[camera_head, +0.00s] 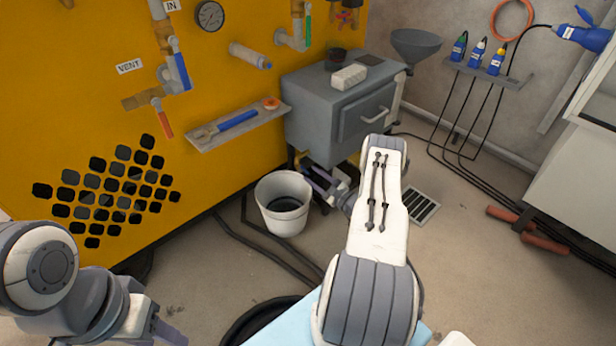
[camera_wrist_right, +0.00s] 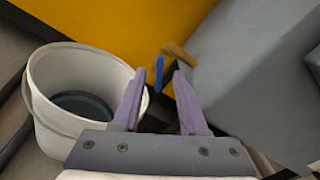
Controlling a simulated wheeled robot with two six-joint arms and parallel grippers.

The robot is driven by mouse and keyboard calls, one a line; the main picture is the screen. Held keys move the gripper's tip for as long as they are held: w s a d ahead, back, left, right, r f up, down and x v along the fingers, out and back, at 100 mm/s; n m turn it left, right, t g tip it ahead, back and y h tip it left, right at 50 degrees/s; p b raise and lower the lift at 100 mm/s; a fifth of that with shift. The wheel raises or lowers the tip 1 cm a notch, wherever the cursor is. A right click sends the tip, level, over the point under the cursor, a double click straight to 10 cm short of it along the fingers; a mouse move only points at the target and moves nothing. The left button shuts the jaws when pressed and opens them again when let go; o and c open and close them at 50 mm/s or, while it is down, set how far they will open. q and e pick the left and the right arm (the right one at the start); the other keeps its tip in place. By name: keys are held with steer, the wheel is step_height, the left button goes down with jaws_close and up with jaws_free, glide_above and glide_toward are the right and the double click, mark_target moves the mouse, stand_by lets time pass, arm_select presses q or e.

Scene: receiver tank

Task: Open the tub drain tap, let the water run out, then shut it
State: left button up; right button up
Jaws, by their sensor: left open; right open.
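The grey tub (camera_head: 310,115) stands on legs against the yellow wall. In the right wrist view its drain tap (camera_wrist_right: 178,52) is brass with a blue handle (camera_wrist_right: 158,73), low beside the tub's grey side (camera_wrist_right: 250,60). My right gripper (camera_wrist_right: 153,80) is open, and the blue handle shows between its fingertips; I cannot tell whether they touch it. In the head view my right gripper (camera_head: 318,180) is in front of the tap's place and largely hides it. A white bucket (camera_head: 284,215) stands below, with dark contents. My left gripper (camera_head: 170,333) is open at the lower left, partly cut off.
A shelf (camera_head: 240,125) with a blue-handled tool is left of the tub. Other valves and a gauge (camera_head: 210,15) are on the yellow wall. Hoses (camera_head: 265,255) run over the floor near the bucket. A floor grate (camera_head: 422,206) lies right of my right arm.

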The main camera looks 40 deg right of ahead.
mark_target(304, 170)
steer(key=shift+w+a+b, duration=0.15)
steer(key=shift+w+b, duration=0.25)
steer(key=shift+w, duration=1.15)
jaws_close()
steer(key=shift+n, duration=0.4)
steer(key=n+p, duration=0.2)
steer(key=n, duration=0.3)
steer(key=shift+n, duration=0.3)
steer(key=n+p, duration=0.2)
steer(key=n, duration=0.3)
steer(key=shift+f+n, duration=0.1)
steer(key=shift+n, duration=0.2)
